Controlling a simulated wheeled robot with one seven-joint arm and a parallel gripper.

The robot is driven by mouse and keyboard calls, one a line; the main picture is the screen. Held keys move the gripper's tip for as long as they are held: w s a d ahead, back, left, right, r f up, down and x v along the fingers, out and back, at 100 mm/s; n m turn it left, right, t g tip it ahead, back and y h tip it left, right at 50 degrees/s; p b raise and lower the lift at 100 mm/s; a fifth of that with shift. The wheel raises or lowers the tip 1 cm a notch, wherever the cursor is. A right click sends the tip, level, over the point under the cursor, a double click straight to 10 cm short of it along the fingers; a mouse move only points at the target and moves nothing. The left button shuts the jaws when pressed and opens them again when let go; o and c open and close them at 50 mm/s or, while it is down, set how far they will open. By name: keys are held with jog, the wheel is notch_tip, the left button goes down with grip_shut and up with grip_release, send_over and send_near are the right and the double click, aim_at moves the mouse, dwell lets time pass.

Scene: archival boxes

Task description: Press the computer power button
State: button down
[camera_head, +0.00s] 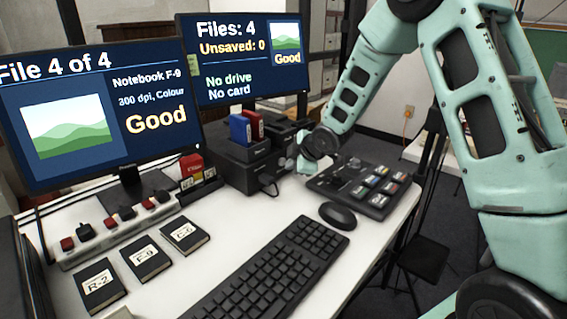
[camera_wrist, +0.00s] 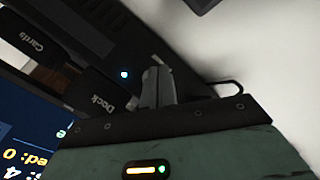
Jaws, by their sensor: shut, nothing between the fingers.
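A black computer box (camera_head: 238,170) stands on the desk behind the keyboard, with a dock on top. I cannot tell for sure whether this dot is the power button. My gripper (camera_head: 291,161) is at the right end of the black box, with its fingers (camera_wrist: 154,82) shut and empty. I cannot tell whether the fingertips touch anything. Both monitors are lit.
A control panel (camera_head: 362,186) with several coloured keys stands right of the box. A mouse (camera_head: 338,215) and keyboard (camera_head: 270,268) lie in front. Three black notebooks (camera_head: 150,260) and a strip with red switches (camera_head: 110,232) lie at left. Red and blue drives (camera_head: 243,130) stand in the dock.

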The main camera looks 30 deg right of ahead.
jog(key=shift+w+a, duration=0.25)
jog(key=shift+w, duration=0.25)
dwell(1.0)
jog(key=shift+s+d, duration=0.35)
jog(key=shift+s, duration=0.5)
jog(key=shift+s, duration=0.1)
jog(key=shift+s+d, duration=0.3)
jog(key=shift+s, duration=0.45)
jog(key=shift+s+d, duration=0.35)
jog(key=shift+s, duration=0.35)
jog(key=shift+s+d, duration=0.3)
jog(key=shift+s, duration=0.45)
